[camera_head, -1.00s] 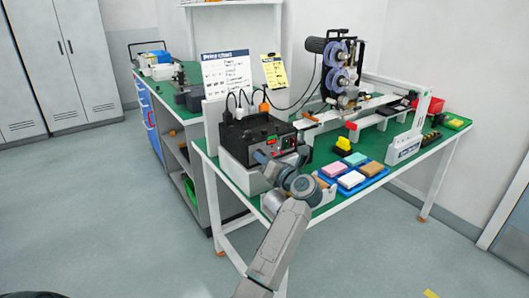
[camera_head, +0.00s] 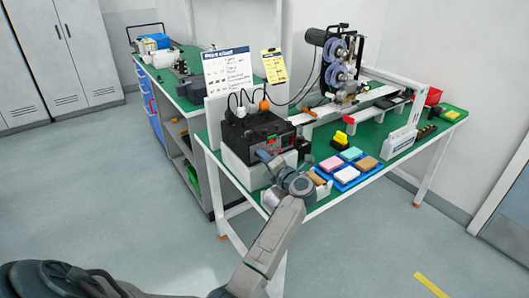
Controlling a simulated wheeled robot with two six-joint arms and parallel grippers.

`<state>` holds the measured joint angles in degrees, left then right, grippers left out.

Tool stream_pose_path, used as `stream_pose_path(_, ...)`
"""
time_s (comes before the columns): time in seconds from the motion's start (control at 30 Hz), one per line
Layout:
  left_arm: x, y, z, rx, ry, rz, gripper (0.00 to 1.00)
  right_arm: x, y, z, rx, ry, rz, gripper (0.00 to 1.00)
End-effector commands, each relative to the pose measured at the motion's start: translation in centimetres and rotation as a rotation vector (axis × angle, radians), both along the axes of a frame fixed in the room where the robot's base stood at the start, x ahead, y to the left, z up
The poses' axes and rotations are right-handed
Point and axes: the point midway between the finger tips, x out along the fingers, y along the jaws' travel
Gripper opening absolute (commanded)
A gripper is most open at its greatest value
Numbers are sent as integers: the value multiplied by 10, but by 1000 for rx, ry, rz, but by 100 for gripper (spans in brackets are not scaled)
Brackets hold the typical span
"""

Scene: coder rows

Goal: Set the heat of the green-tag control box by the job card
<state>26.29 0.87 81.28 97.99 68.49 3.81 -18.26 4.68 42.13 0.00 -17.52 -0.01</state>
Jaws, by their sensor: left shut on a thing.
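A black control box (camera_head: 250,126) stands on a white block (camera_head: 240,168) at the left end of the green bench. Its front panel has small red and green marks, too small to read, and my gripper partly covers it. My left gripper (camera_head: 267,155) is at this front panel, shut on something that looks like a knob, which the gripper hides. A yellow card (camera_head: 274,66) and a larger white sheet (camera_head: 231,74) stand upright behind the box. Their writing is too small to read. My right gripper is not in view.
Cables and plugs (camera_head: 241,111) rise from the box top. A blue tray (camera_head: 346,180) with coloured pads, a yellow block (camera_head: 341,138) and a machine with blue reels (camera_head: 338,75) are to the right. Floor in front is clear.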

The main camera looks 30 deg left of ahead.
Motion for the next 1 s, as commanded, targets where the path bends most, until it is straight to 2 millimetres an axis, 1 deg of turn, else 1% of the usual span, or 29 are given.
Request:
stream_pose_path(0.03, 0, 0, 3, 9, 23, -1, 3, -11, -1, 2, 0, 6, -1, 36)
stream_pose_path(0.07, 0, 0, 4, 14, 36, -1, 3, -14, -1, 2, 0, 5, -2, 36)
stream_pose_path(0.13, 0, 0, 4, 28, 67, -1, 3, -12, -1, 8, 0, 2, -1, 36)
stream_pose_path(0.27, 0, 0, 5, 54, 132, -1, 3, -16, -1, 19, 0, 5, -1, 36)
stream_pose_path(0.4, 0, 0, 7, 98, 239, 0, 3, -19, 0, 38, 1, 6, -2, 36)
stream_pose_path(0.6, 0, 0, 7, 165, 404, -1, 3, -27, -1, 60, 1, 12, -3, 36)
stream_pose_path(0.8, 0, 0, 5, 221, 538, -1, 3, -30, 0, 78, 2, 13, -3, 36)
stream_pose_path(1.0, 0, 0, 3, 260, 628, 0, 3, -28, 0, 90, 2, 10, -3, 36)
